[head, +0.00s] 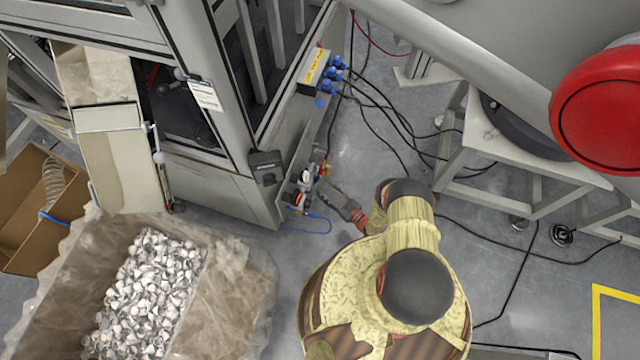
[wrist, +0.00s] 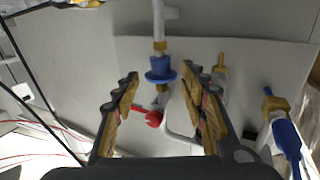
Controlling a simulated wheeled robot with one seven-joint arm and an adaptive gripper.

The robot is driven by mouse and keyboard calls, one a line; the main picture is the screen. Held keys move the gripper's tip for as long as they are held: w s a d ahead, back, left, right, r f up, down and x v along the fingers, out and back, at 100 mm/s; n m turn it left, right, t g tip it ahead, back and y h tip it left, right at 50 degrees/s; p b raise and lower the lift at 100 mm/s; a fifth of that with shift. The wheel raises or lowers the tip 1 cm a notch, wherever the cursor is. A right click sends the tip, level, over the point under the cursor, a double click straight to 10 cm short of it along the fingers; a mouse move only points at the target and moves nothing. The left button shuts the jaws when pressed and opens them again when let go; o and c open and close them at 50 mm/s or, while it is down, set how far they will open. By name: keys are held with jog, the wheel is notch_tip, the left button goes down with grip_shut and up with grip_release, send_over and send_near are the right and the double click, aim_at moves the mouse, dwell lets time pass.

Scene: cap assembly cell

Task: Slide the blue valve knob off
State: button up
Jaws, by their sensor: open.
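The blue valve knob (wrist: 160,70) sits on a fitting with a brass collar and a white pipe, in the upper middle of the wrist view. My gripper (wrist: 159,75) is open, with one finger on each side of the knob in that view. Neither finger appears to touch it, and I cannot tell how far the tips are from it in depth. In the head view, my gripper (head: 332,189) is beside the small valve assembly (head: 304,181) on the machine's side. The knob is too small to make out clearly there.
A red knob (wrist: 153,118) shows between my fingers, below the blue one. A blue-connector box (head: 318,71) is on the machine farther back. Cables cross the floor, and a bin of white caps (head: 235,290) stands at lower left.

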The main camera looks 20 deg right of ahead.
notch_tip(320, 180, up, 27)
jog(key=p, duration=2.6)
jog(key=shift+w, duration=0.15)
jog(key=shift+a, duration=0.1)
